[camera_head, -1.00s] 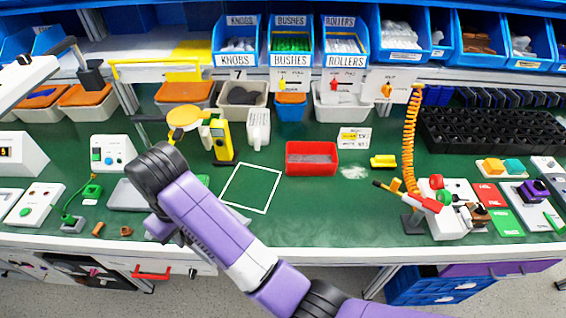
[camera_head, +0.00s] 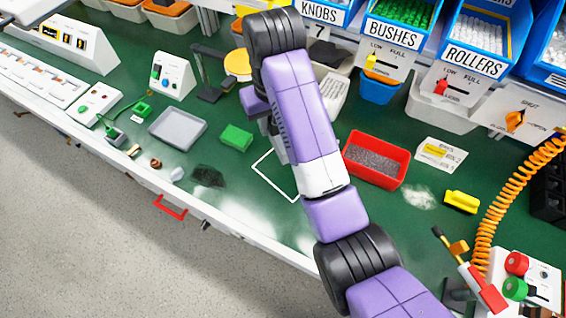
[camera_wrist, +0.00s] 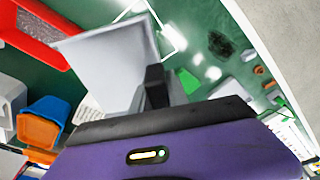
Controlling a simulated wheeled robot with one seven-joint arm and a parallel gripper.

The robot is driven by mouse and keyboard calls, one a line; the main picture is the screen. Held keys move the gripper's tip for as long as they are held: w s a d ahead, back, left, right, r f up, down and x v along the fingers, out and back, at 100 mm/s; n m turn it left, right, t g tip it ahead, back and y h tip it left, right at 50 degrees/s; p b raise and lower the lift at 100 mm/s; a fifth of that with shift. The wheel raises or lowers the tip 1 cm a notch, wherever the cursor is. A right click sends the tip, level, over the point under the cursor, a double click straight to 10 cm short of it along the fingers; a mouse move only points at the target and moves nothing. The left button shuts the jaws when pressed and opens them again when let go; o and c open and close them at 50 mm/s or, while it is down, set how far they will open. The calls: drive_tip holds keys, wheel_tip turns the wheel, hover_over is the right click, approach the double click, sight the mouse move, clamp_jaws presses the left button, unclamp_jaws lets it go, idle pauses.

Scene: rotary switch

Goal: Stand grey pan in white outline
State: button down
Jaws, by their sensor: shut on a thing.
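A light grey pan (camera_wrist: 100,62) with a raised edge is in my gripper (camera_wrist: 156,82), seen in the wrist view. One dark finger shows against it; the rest of the grip is hidden. The pan looks tilted, above the green worktop. In the head view my arm covers the gripper and most of the pan. The white outline (camera_head: 273,184) is a square on the worktop, partly behind my arm. Part of it shows beyond the pan in the wrist view (camera_wrist: 176,40). A flat grey tray (camera_head: 178,129) lies left of the outline.
A red tray (camera_head: 375,160) stands close to the right of the outline. A green block (camera_head: 236,138) lies just left of it. A yellow brush-like piece (camera_head: 461,201) and a white card (camera_head: 440,153) lie farther right. Labelled blue bins (camera_head: 398,38) stand behind.

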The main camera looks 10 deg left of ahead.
sight(273, 144)
wheel_tip(273, 144, down, 17)
drive_tip(key=shift+a+p, duration=0.1)
drive_tip(key=shift+p, duration=0.35)
drive_tip(key=shift+f, duration=0.15)
drive_tip(key=c, duration=1.3)
unclamp_jaws()
drive_tip(key=shift+s, duration=0.1)
drive_tip(key=r, duration=0.4)
drive_tip(key=s+r, duration=0.1)
drive_tip(key=r, duration=0.3)
drive_tip(key=d+r, duration=0.1)
drive_tip(key=r, duration=0.3)
drive_tip(key=shift+s+r, duration=0.1)
drive_tip(key=shift+s, duration=0.15)
